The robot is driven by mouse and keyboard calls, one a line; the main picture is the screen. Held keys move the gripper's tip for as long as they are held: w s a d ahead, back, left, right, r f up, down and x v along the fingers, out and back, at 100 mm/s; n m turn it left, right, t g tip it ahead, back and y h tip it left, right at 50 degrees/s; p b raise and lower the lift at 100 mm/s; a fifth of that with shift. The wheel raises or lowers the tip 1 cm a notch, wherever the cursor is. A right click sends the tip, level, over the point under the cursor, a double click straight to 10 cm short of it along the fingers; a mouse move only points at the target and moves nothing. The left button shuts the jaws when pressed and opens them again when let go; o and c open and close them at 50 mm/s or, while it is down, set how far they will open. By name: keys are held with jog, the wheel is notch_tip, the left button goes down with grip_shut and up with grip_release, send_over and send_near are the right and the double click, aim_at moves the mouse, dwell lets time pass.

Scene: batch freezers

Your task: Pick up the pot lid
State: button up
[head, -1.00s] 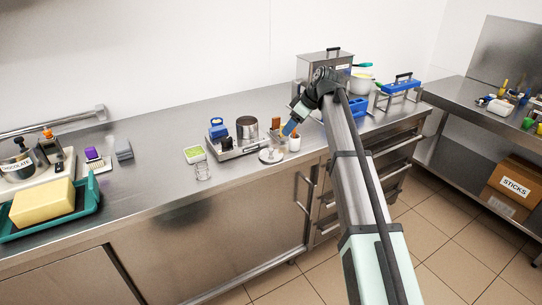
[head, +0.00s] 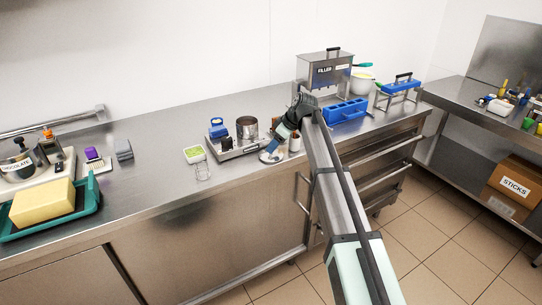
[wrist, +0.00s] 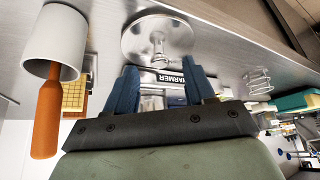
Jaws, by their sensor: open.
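I cannot tell the exact height above the lid.
A white cup (wrist: 55,45) with an orange-handled tool (wrist: 46,115) stands close beside the lid. A wire stand (head: 203,172) and a green-filled tub (head: 194,154) lie left.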

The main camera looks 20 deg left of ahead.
jog(key=shift+x, duration=1.15)
grip_shut()
